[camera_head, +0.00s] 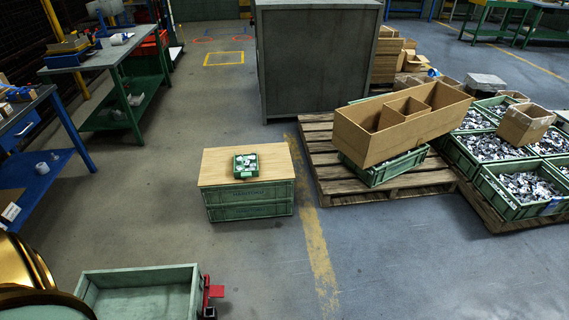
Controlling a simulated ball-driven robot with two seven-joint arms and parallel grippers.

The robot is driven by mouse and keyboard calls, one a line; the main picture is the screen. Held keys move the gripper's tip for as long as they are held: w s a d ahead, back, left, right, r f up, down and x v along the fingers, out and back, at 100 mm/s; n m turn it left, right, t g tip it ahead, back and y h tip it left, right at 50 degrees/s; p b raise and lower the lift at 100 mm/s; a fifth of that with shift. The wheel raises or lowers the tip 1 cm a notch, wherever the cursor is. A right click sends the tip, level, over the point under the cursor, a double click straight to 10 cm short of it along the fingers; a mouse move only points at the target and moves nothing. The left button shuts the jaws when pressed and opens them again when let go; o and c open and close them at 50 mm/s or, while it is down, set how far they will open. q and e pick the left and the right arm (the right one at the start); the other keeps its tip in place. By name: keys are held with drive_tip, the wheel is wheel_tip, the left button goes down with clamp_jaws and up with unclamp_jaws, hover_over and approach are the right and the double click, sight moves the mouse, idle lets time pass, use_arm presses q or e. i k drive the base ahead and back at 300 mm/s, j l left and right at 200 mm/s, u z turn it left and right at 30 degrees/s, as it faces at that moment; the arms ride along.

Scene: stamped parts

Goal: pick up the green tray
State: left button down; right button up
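The small green tray (237,173) sits upright near the middle of a light wooden board (215,168). It holds several grey metal parts. The board lies on top of stacked green crates (250,201) standing on the floor, left of the yellow floor line. Nothing touches the tray except the board under it and the parts in it. Neither of my grippers shows in the head view, so their state is hidden.
An open green bin (140,273) with a red fitting (211,294) beside it stands at the lower left. A pallet (345,188) with a cardboard box (400,128) and part-filled crates is at right. A large grey cabinet (315,60) stands behind. Floor around the stack is clear.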

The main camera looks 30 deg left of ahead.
sight(244, 166)
drive_tip(key=i+l+u, duration=0.2)
drive_tip(key=i, duration=0.2)
drive_tip(key=i+u, duration=0.15)
drive_tip(key=i, duration=0.2)
drive_tip(key=i+l+u, duration=0.2)
drive_tip(key=i+j+u, duration=0.15)
drive_tip(key=i+u, duration=0.55)
drive_tip(key=u, duration=0.25)
drive_tip(key=i+l+u, duration=0.1)
drive_tip(key=i+u, duration=0.35)
drive_tip(key=i+l+u, duration=0.25)
drive_tip(key=u, duration=0.25)
drive_tip(key=i+u, duration=0.5)
drive_tip(key=k, duration=0.05)
